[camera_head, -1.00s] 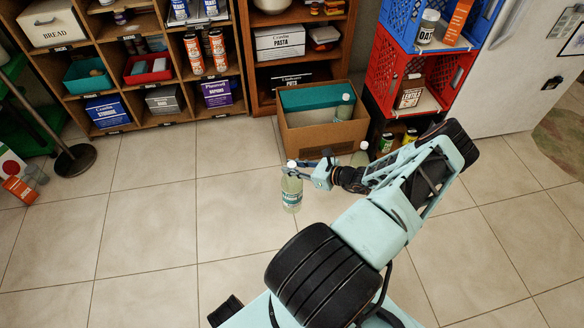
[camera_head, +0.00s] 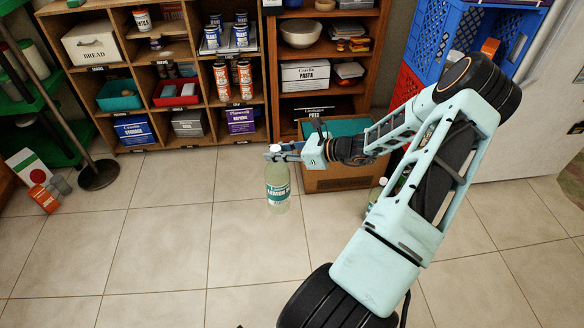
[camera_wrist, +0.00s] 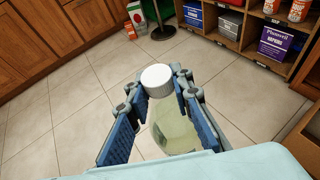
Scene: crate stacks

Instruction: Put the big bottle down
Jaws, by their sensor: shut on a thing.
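The big bottle (camera_head: 278,190) is pale, see-through and yellowish with a white and teal label, and hangs upright from my gripper (camera_head: 273,152). My gripper is shut around its neck, just under the cap. In the wrist view the white cap (camera_wrist: 157,79) shows between the two blue finger pads of my gripper (camera_wrist: 158,112), with the bottle's body (camera_wrist: 172,130) below. The bottle appears to be above the tiled floor (camera_head: 180,240); the exact gap to the floor cannot be told.
A cardboard box (camera_head: 345,178) stands behind my arm, in front of the shelves. Another bottle (camera_head: 374,195) is partly hidden by my arm. Cubby shelves (camera_head: 190,145) line the back. Blue (camera_head: 440,32) and red (camera_head: 406,84) crates are stacked at right.

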